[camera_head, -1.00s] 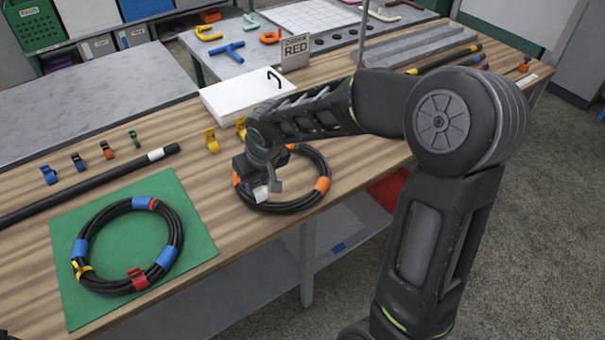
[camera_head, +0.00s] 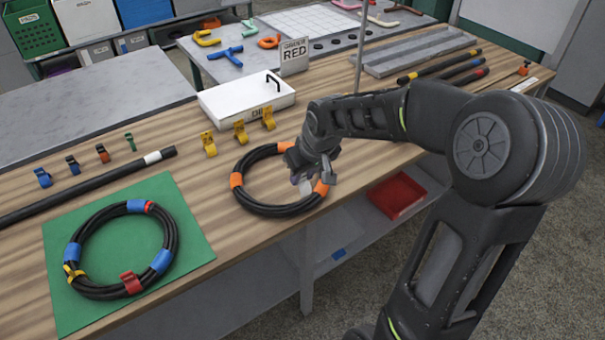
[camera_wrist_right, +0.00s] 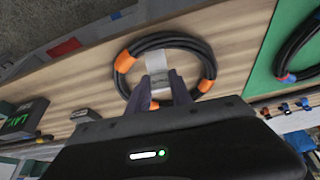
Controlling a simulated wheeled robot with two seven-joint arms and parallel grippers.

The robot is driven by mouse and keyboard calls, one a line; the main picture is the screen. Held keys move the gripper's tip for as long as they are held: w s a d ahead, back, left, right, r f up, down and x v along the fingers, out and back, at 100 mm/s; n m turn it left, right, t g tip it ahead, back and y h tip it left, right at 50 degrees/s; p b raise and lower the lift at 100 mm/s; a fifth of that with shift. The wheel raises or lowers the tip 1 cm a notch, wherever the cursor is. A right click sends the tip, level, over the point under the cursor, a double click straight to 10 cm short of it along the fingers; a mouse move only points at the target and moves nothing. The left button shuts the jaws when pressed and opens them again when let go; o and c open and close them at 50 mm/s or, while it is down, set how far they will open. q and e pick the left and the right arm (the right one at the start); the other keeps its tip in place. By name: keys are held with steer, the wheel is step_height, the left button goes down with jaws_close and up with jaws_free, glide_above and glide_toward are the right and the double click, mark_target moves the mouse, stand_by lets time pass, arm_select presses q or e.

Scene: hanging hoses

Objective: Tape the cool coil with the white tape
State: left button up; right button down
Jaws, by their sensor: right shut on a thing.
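A black hose coil with blue bands (camera_head: 92,225) lies on a green mat (camera_head: 190,243) at the left; it also carries a red clip (camera_head: 131,283) and a yellow clip (camera_head: 73,272). A second black coil with orange bands (camera_head: 248,162) lies on the bare wood to its right. My right gripper (camera_head: 312,186) is over the right side of the orange-banded coil. In the right wrist view its fingers (camera_wrist_right: 163,90) are shut on a whitish strip, apparently the white tape (camera_wrist_right: 158,65), above that coil's ring. My left gripper is out of view.
Three yellow clips (camera_head: 240,132) stand behind the orange-banded coil, near a white box (camera_head: 240,107). A black hose with a white band (camera_head: 100,180) and small coloured clips (camera_head: 73,165) lie behind the mat. A red bin (camera_head: 397,195) sits below the table's front edge.

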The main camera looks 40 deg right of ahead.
mark_target(304, 184)
steer(key=shift+f+b, duration=1.65)
steer(key=shift+f, duration=0.15)
steer(key=shift+f, duration=0.1)
steer(key=shift+f+b, duration=0.15)
steer(key=shift+b, duration=0.15)
steer(key=shift+f+b, duration=0.8)
steer(key=shift+f, duration=0.1)
steer(key=shift+f+b, duration=0.5)
steer(key=shift+f, duration=0.1)
stand_by(0.5)
